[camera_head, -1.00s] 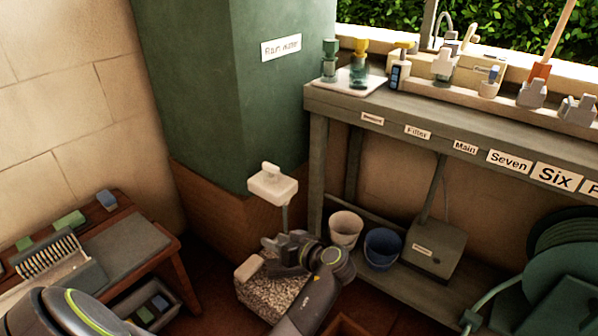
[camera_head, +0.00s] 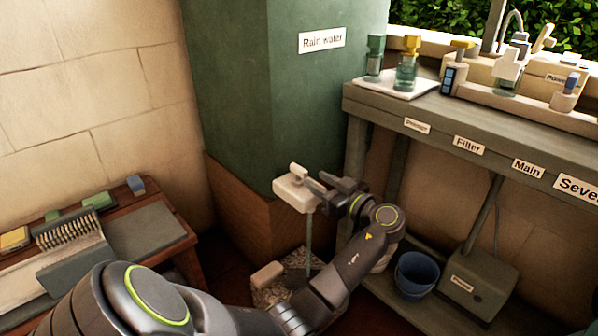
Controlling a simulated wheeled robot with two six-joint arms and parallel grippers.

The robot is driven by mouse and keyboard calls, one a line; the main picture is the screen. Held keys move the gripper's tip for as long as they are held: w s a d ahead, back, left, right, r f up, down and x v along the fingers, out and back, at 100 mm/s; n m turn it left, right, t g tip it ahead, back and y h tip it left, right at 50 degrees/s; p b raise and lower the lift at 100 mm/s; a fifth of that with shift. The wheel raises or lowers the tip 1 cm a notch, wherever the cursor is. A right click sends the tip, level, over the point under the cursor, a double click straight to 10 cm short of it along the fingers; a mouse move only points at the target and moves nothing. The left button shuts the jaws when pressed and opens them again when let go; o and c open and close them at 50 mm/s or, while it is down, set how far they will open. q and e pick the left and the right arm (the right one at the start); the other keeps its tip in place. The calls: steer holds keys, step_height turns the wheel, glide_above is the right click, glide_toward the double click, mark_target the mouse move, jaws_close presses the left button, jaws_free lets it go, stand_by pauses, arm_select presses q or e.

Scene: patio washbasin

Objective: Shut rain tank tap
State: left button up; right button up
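The green rain tank (camera_head: 225,85), labelled "Rain water" (camera_head: 321,40), stands at the middle left. Its tap is a pale block (camera_head: 290,195) low on the front, with a small pale handle (camera_head: 298,172) on top. A thin bluish vertical streak (camera_head: 309,240), looking like running water, drops from the tap to a pebbled basin (camera_head: 270,296). My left gripper (camera_head: 318,187) is at the right side of the tap, its fingers pointing left near the handle. Whether they touch it or how far apart they are is unclear. My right gripper is out of view.
A grey shelf bench (camera_head: 400,108) with bottles and labelled taps stands at the right. A blue bucket (camera_head: 416,276) and a grey box (camera_head: 478,285) sit beneath it. A low wooden table (camera_head: 180,235) with a brush is at the left.

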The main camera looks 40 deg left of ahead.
mark_target(306, 174)
arm_select(q)
steer(key=a, duration=0.5)
steer(key=a+b, duration=0.1)
steer(key=a, duration=0.2)
steer(key=shift+w, duration=0.35)
jaws_close()
